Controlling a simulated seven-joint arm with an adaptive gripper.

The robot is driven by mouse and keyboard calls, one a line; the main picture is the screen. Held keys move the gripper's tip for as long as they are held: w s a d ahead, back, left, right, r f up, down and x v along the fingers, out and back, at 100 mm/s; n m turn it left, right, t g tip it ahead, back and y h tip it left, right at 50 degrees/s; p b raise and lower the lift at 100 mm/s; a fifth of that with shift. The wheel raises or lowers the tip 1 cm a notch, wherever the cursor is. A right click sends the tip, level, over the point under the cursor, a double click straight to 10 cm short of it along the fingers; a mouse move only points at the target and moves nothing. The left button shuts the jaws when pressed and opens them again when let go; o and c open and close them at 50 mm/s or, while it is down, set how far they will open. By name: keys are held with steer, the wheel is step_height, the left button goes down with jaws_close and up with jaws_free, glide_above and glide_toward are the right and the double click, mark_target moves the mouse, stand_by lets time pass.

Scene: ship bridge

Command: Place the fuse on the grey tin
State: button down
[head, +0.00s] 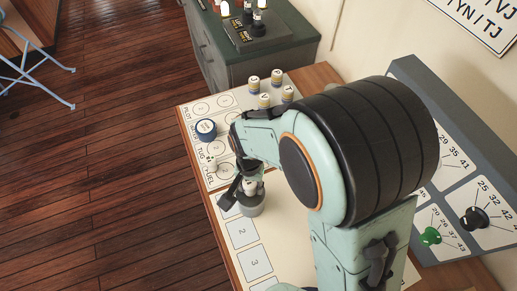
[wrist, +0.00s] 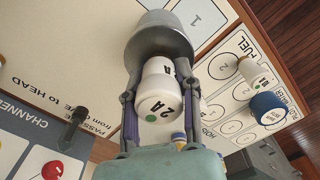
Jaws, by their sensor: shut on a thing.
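The fuse (wrist: 160,92) is a white cylinder marked 2A with a green dot, held between the two fingers of my gripper (wrist: 162,98). The grey tin (wrist: 158,38) is directly beyond the fuse in the wrist view. In the head view, my gripper (head: 248,187) points down over the grey tin (head: 252,208), which stands at the board's upper left part. The fuse is mostly hidden there by the gripper. It is at the tin's top, but I cannot tell whether they touch.
A blue-lidded jar (head: 206,129) and a small white piece (head: 211,163) stand on the printed sheet left of my arm. Several white containers (head: 265,100) stand behind. A sloped panel with a green knob (head: 430,236) is at right. Numbered squares (head: 241,233) lie clear in front.

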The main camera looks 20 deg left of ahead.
steer(key=shift+f, duration=0.2)
steer(key=c, duration=0.8)
jaws_free()
steer(key=shift+r, duration=0.1)
